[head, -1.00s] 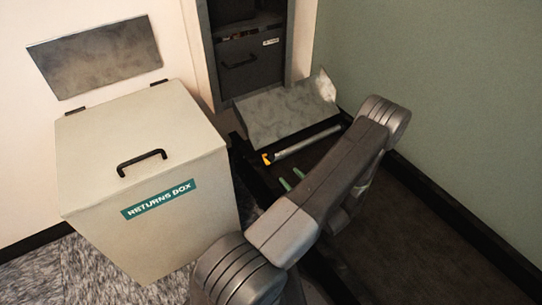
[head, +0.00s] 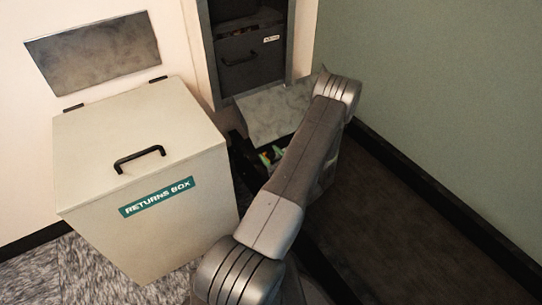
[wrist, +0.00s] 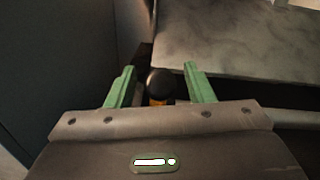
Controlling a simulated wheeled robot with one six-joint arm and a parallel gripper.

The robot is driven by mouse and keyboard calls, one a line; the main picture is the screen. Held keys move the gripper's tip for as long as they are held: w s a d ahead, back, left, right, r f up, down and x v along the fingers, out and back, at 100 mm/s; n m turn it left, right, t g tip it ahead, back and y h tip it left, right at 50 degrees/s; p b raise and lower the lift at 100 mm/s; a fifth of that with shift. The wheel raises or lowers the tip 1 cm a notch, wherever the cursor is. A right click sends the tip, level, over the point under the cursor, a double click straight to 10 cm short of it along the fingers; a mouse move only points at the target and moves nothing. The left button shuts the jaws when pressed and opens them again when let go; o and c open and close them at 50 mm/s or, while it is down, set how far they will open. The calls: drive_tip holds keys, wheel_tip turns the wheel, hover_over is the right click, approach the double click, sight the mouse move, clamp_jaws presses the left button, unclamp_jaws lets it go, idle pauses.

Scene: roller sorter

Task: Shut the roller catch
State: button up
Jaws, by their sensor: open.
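The roller catch (wrist: 160,83) shows in the wrist view as a round black knob with an orange part below it. It lies between the two green fingers of my gripper (wrist: 159,75), with a gap on either side. My gripper is open and holds nothing. The wrist housing hides the lower part of the catch, so I cannot tell its position. In the head view my arm covers most of the gripper (head: 271,156) and the roller. A short piece of the pale roller (wrist: 292,116) shows at the right in the wrist view.
A grey metal chute plate (head: 270,113) lies just beyond the gripper; its edge (wrist: 250,72) is close to the right finger. The returns box (head: 140,160) stands at left, lid down. A dark cabinet (head: 250,65) is behind. A green wall (head: 430,90) bounds the right.

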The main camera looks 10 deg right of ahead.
sight(266, 154)
clamp_jaws()
drive_tip(key=shift+w+a+r+g+h+p, duration=0.15)
drive_tip(key=shift+w+g+p, duration=0.2)
drive_tip(key=shift+g, duration=0.25)
drive_tip(key=shift+w+a+r+g+h+p, duration=0.15)
drive_tip(key=shift+w+g+p, duration=0.2)
drive_tip(key=shift+g, duration=0.25)
drive_tip(key=g+p, duration=0.1)
drive_tip(key=w+g+h+p, duration=0.1)
drive_tip(key=g, duration=0.1)
drive_tip(key=shift+w+a, duration=0.25)
drive_tip(key=shift+w, duration=0.05)
drive_tip(key=g+p, duration=0.1)
drive_tip(key=w+g+h+p, duration=0.1)
drive_tip(key=p, duration=0.1)
drive_tip(key=shift+a+f, duration=0.2)
drive_tip(key=shift+f, duration=0.1)
drive_tip(key=shift+w+f+m+g+h+p, duration=0.3)
drive_tip(key=shift+f+g+h+p, duration=0.1)
drive_tip(key=shift+g+p, duration=0.35)
